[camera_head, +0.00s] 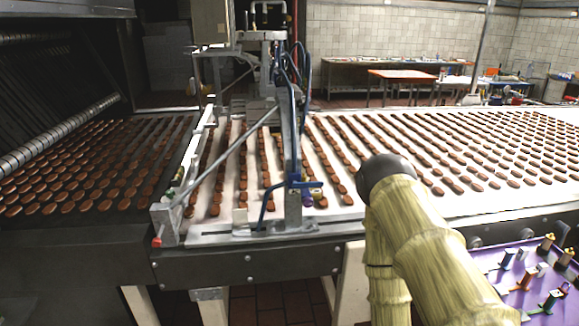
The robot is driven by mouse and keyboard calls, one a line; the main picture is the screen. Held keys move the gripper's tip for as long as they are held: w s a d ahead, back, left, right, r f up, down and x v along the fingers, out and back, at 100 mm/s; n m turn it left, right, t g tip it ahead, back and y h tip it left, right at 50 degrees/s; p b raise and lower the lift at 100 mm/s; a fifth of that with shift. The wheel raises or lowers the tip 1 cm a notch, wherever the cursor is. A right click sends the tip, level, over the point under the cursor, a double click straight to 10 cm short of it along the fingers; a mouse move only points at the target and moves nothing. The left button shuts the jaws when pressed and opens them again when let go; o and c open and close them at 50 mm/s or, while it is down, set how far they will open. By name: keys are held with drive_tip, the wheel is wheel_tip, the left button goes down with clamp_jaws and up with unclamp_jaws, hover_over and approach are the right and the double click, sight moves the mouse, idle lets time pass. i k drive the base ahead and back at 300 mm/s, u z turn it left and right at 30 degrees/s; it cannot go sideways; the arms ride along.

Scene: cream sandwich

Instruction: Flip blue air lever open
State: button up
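A blue lever-like handle (305,184) sits on the upright metal post of the machine over the conveyor, at the centre. It appears to lie roughly level; whether it is open or shut I cannot tell. Small levers also stand on a purple panel (490,262) at the lower right, among them a blue one (507,257). They are too small to read their state. I cannot tell which blue lever is the air lever. My arm, pale yellow with a dark rounded joint, rises at the lower right between the post and the panel. My gripper is not visible.
Rows of brown cookies lie on the white conveyor belt (330,205) and on the dark belt (70,200) at left. The machine frame with blue hoses (290,75) stands over the belt. Tables (400,75) stand by the tiled back wall. Dark conveyor side rails run along the front.

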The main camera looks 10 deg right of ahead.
sight(296, 183)
drive_tip(key=k, duration=1.25)
drive_tip(key=u, duration=0.7)
drive_tip(key=i, duration=1.05)
drive_tip(key=z, duration=0.7)
